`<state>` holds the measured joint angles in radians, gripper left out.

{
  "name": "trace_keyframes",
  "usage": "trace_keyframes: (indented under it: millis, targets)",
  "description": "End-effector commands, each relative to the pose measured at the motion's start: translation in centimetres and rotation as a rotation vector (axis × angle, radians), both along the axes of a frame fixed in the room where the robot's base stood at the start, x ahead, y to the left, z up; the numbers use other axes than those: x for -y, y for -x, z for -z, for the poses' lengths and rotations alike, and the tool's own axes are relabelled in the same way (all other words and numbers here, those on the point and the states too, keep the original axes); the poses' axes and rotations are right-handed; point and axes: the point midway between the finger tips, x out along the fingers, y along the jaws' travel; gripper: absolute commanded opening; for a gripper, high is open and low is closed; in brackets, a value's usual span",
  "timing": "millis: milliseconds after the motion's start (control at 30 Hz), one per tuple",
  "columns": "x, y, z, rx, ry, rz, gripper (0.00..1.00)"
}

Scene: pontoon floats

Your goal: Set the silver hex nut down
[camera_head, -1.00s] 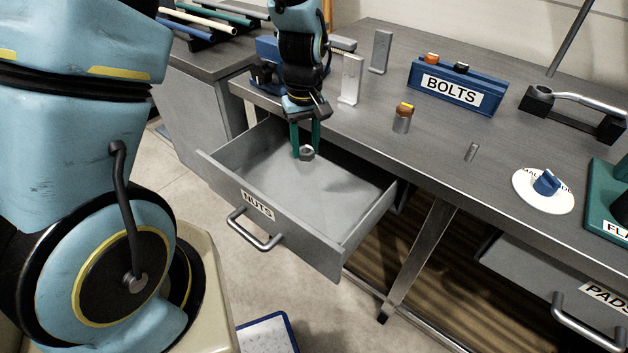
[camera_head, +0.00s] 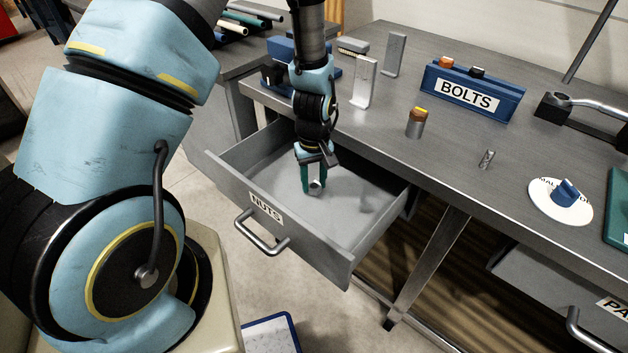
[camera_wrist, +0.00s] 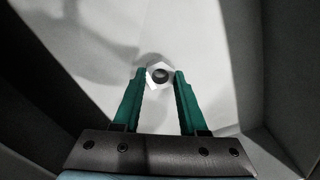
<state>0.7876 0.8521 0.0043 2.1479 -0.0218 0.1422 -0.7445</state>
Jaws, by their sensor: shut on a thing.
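The silver hex nut (camera_head: 316,187) is between the green fingertips of my gripper (camera_head: 313,182), inside the open drawer marked NUTS (camera_head: 265,208). My gripper is shut on the nut, low in the drawer; whether the nut touches the drawer floor, I cannot tell. In the wrist view the nut (camera_wrist: 159,73) sits at the tips of the green fingers (camera_wrist: 159,80), with its dark hole facing the camera. The pale drawer floor (camera_wrist: 210,70) lies beyond it. The drawer looks otherwise empty, though my arm hides part of it.
The drawer's walls stand close around my gripper. On the workbench above are a blue BOLTS holder (camera_head: 471,92), an orange-topped cylinder (camera_head: 416,122), upright metal plates (camera_head: 362,82), a small grey pin (camera_head: 486,159) and a white disc with a blue knob (camera_head: 560,203).

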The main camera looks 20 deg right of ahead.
Motion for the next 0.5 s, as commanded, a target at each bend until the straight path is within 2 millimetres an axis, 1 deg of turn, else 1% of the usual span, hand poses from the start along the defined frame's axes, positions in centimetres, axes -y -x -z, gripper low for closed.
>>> trace_keyframes:
  millis: [100,333,467,500]
  targets:
    - [0.00,-0.01,0.61,0.000,0.000,0.000,0.00]
    - [0.01,-0.02,0.67,0.001,0.001,0.000,0.00]
    - [0.01,-0.01,1.09,0.000,0.001,-0.001,0.00]
    - [0.01,-0.01,0.98,0.001,0.001,-0.001,0.45]
